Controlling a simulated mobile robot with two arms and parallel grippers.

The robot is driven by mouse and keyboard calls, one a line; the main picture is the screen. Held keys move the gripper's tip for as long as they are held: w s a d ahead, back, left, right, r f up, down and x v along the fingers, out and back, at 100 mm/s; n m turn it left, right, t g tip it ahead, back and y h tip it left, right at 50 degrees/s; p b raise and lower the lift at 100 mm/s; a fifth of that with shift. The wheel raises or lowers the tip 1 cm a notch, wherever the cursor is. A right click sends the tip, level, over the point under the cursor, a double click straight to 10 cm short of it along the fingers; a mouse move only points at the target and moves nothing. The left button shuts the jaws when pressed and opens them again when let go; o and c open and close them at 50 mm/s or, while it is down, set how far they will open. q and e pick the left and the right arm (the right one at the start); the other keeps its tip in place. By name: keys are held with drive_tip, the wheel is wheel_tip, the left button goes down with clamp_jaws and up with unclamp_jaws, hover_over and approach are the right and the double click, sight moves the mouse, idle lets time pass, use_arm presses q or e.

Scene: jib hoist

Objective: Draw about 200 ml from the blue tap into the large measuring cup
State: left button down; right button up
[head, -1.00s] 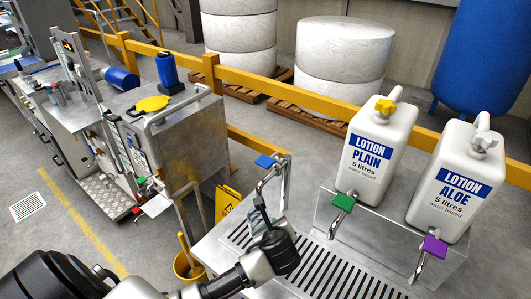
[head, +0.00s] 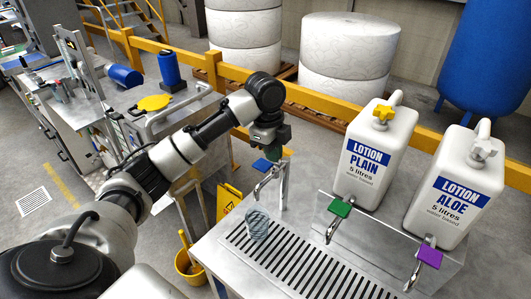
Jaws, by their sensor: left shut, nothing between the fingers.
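The blue tap has a blue lever (head: 262,165) on top of a silver spout (head: 266,184) at the back left corner of the steel counter. The large measuring cup (head: 257,224) is clear and stands on the slotted drain grate under the blue tap's spout. Its fill level is too small to read. My left gripper (head: 273,150) points down just above and behind the blue lever, shut and empty. Whether it touches the lever I cannot tell. My right gripper is not in view.
A green tap (head: 340,207) and a purple tap (head: 429,256) sit below the LOTION PLAIN bottle (head: 375,155) and LOTION ALOE bottle (head: 458,190). A yellow bucket (head: 188,263) and a yellow floor sign (head: 228,200) stand left of the counter. The grate's right part is clear.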

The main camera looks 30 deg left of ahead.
use_arm(q)
drive_tip(key=a+r+h, duration=0.2)
drive_tip(key=a+r, duration=0.3)
drive_tip(key=r, duration=0.7)
drive_tip(key=shift+s+a+g, duration=0.3)
drive_tip(key=shift+s, duration=0.05)
drive_tip(key=p, duration=0.4)
approach(264, 165)
drive_tip(key=x, duration=0.5)
drive_tip(key=shift+d+f, duration=0.35)
drive_tip(key=shift+f, duration=0.6)
